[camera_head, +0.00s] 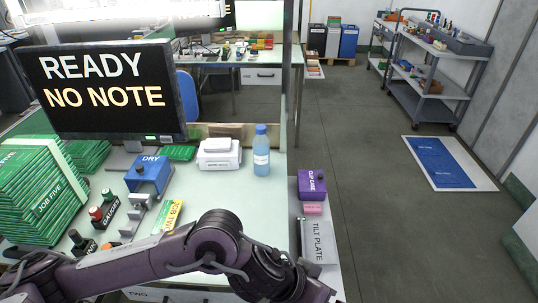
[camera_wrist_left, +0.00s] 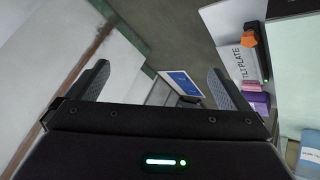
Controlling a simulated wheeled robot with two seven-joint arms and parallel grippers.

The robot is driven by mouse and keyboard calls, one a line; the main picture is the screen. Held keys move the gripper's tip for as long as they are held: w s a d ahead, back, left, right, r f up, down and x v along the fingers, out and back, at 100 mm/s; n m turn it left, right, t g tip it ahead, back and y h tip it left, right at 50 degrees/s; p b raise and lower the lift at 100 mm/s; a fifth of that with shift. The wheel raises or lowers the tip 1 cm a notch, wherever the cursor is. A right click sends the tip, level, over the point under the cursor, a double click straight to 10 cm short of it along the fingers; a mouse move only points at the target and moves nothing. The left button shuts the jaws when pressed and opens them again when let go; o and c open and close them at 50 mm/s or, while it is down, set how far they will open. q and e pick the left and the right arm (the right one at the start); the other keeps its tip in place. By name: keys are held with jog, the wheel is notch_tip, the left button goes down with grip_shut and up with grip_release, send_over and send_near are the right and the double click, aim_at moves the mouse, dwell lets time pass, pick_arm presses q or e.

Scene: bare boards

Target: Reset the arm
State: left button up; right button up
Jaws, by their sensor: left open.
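My left arm (camera_head: 215,240) comes in from the left across the front of the bench in the head view, bends at a joint, and runs out at the bottom edge right of middle. Its gripper is outside the head view. In the left wrist view my left gripper (camera_wrist_left: 158,70) has its two fingers wide apart with nothing between them. Beyond them lie the floor and a blue-and-white floor mat (camera_wrist_left: 182,84). My right arm and gripper show in neither view.
The TILT PLATE (camera_head: 316,240), pink block (camera_head: 313,208) and purple CLIP CASE (camera_head: 311,184) sit right of the bench. The bench holds a blue bottle (camera_head: 262,150), blue DRY box (camera_head: 149,174), green stacks (camera_head: 38,195) and a READY/NO NOTE monitor (camera_head: 105,90). Floor at right is open.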

pick_arm(q)
jog(key=w+d+r+t+h, duration=0.2)
jog(key=d+r+t+h, duration=0.15)
jog(key=r, duration=0.45)
jog(key=w+a+f+n+t+y, duration=0.2)
jog(key=w+a+y, duration=0.1)
jog(key=a, duration=0.4)
jog(key=w+a+f+n+t+y, duration=0.1)
jog(key=w+a+n+t+y, duration=0.15)
jog(key=a, duration=0.45)
jog(key=s+a+f+n+g+y, duration=0.1)
jog(key=s+a+f+g+y, duration=0.2)
jog(key=s+a+f, duration=0.5)
jog(key=s+a+f+n+g+y, duration=0.1)
jog(key=s+a+f+g+y, duration=0.25)
jog(key=a, duration=0.75)
notch_tip(320, 180, down, 29)
jog(key=s+g, duration=0.1)
jog(key=s+a+f, duration=0.2)
jog(key=s+f, duration=0.7)
jog(key=s, duration=0.1)
jog(key=s+a+f+g, duration=0.1)
jog(key=s+f, duration=0.9)
jog(key=shift+a+m, duration=0.35)
